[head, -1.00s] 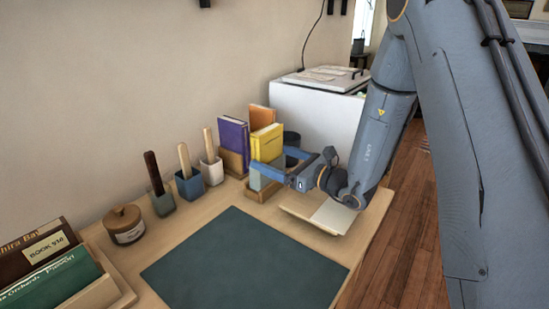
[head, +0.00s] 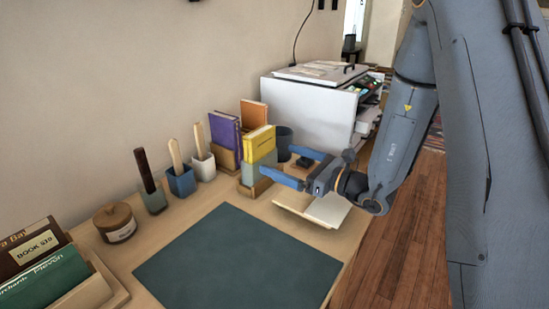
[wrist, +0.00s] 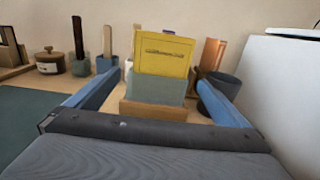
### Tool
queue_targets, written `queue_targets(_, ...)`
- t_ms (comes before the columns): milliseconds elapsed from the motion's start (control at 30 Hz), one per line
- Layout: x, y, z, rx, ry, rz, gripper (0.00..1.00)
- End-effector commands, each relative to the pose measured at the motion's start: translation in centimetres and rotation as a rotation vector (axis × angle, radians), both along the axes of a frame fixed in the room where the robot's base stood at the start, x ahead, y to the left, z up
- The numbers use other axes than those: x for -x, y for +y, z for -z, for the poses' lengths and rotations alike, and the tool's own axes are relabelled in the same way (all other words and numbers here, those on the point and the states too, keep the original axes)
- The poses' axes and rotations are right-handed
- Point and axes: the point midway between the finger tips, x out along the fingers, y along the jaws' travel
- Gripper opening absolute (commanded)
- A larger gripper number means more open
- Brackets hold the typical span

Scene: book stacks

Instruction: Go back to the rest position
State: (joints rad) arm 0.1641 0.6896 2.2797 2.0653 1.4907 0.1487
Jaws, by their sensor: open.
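My gripper (head: 283,166) is open, with its blue fingers apart and nothing between them. It hovers over the right end of the table, just in front of a yellow book (head: 260,144). The yellow book stands upright with a grey-green book (head: 254,172) in a small wooden holder (head: 262,187). In the wrist view the yellow book (wrist: 164,54) is straight ahead, beyond the fingertips. The grey-green book (wrist: 155,90) is in front of its lower part.
A purple book (head: 223,130) and an orange book (head: 253,113) stand behind. A dark cup (head: 284,141) and white printer (head: 310,112) are near the gripper. Several small pots, a lidded jar (head: 115,222) and a book rack (head: 105,290) line the left. The dark mat (head: 240,262) is bare.

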Motion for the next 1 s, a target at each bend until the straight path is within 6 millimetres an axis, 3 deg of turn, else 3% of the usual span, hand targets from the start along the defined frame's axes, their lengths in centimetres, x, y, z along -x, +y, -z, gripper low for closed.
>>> queue_targets(200, 0.7, -1.0, -0.1, 0.000, -0.001, 0.001, 1.00)
queue_targets(567, 1.4, -0.3, -0.3, 0.017, -0.002, -0.030, 1.00)
queue_targets(667, 3.7, 1.5, -0.8, 0.078, -0.002, -0.130, 1.00)
queue_targets(833, 11.6, 4.9, -1.0, 0.298, -0.026, -0.434, 1.00)
queue_targets(1000, 19.9, 4.7, -0.1, 0.577, -0.101, -0.752, 1.00)
